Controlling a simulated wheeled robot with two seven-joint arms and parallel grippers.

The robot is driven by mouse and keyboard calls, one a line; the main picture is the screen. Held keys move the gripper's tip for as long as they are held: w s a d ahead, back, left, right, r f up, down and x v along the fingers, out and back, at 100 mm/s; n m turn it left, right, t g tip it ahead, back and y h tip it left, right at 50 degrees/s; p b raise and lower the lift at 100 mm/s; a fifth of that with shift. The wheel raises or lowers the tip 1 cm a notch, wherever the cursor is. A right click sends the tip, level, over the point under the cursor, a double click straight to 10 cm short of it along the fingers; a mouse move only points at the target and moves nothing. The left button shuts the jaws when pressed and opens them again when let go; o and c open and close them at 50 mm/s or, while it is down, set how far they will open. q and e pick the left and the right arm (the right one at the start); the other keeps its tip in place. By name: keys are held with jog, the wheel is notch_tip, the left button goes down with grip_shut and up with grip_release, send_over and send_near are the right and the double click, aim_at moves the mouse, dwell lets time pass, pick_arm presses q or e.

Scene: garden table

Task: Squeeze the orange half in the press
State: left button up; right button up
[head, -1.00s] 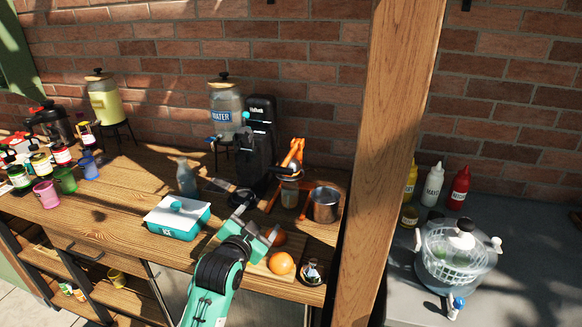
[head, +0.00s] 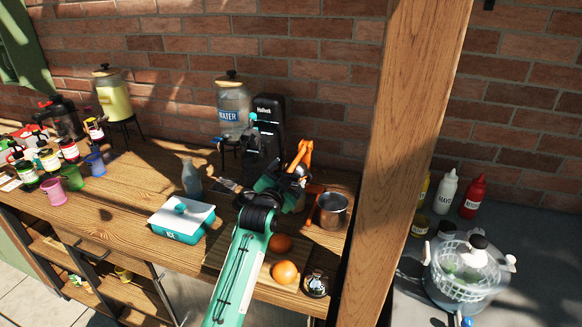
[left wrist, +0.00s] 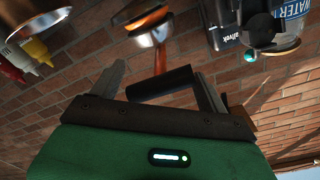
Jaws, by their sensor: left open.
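The orange press (head: 304,152) stands at the back right of the wooden counter, its lower part hidden behind my gripper. My left gripper (head: 285,183) is in front of it. In the left wrist view the jaws (left wrist: 160,72) are open, with the press's black lever handle (left wrist: 160,86) lying across the space between them. I cannot tell whether they touch it. The metal cup of the press (left wrist: 150,36) shows beyond, with an orange-coloured edge. I cannot tell whether the orange half is in it. The right gripper is not in view.
Two oranges (head: 286,272) lie on a board at the front, beside my forearm. A metal pot (head: 333,210) stands right of the press. A black machine (head: 268,125) and a water dispenser (head: 232,110) stand behind. A teal ice box (head: 181,221) is at left; a wooden post (head: 400,160) at right.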

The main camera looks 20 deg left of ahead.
aim_at(291, 168)
pick_arm(q)
jog(key=shift+w+d, duration=0.1)
jog(key=shift+w, duration=1.45)
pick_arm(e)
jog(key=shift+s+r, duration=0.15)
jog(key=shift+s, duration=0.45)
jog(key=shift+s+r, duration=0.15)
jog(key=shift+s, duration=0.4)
pick_arm(q)
jog(key=shift+c, duration=0.3)
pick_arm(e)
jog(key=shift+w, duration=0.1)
